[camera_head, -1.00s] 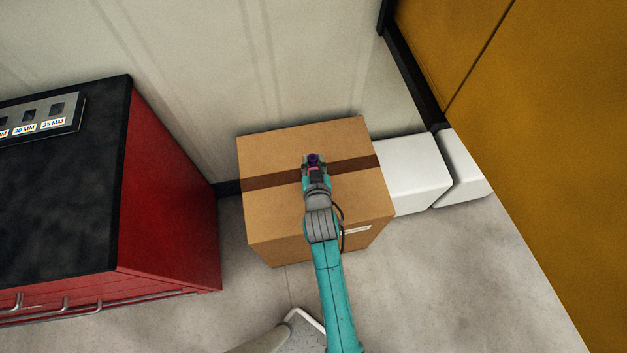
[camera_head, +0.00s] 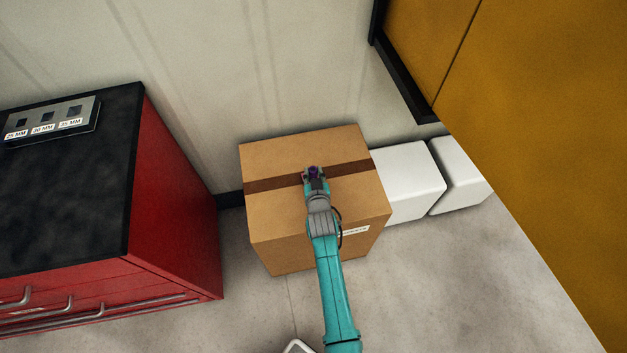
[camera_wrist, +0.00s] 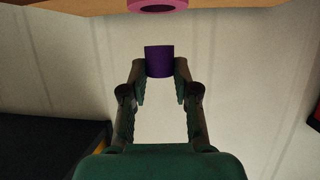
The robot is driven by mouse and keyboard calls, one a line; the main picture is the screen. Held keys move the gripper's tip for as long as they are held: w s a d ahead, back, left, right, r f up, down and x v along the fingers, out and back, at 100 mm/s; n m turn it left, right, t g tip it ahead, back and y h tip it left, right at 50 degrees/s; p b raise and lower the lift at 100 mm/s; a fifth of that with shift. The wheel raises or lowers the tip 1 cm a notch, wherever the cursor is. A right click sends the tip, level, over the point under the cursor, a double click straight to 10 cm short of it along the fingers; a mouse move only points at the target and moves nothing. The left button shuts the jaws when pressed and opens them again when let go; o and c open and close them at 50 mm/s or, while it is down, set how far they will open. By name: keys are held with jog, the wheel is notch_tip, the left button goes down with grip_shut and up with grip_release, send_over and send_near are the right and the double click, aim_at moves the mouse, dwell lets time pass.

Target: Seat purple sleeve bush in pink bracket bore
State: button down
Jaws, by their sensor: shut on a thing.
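The purple sleeve bush (camera_wrist: 159,60) is a short dark purple cylinder. It is held between the fingertips of my gripper (camera_wrist: 160,75) in the wrist view. In the head view, the bush is a small dark purple spot at the end of my gripper (camera_head: 313,173), over the cardboard box. The pink bracket shows only as a pink ring with a dark bore (camera_wrist: 158,5), cut off by the top edge of the wrist view. A gap separates the bush from this ring there. I cannot make out the bracket in the head view; my gripper may hide it.
The cardboard box (camera_head: 275,156) with a brown tape strip stands against the pale wall. White blocks (camera_head: 409,178) stand to its right, beside a yellow panel (camera_head: 540,120). A red cabinet (camera_head: 175,190) with a black top and size-labelled holder (camera_head: 60,115) is at left.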

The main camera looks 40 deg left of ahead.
jog(key=shift+f, duration=1.95)
jog(key=shift+f, duration=0.1)
jog(key=c, duration=0.9)
grip_release()
jog(key=shift+o, duration=0.2)
jog(key=shift+s+d+r, duration=0.15)
jog(key=shift+r, duration=0.05)
jog(key=v, duration=1.1)
jog(key=shift+s, duration=0.2)
jog(key=shift+d+r, duration=0.1)
jog(key=shift+d, duration=0.2)
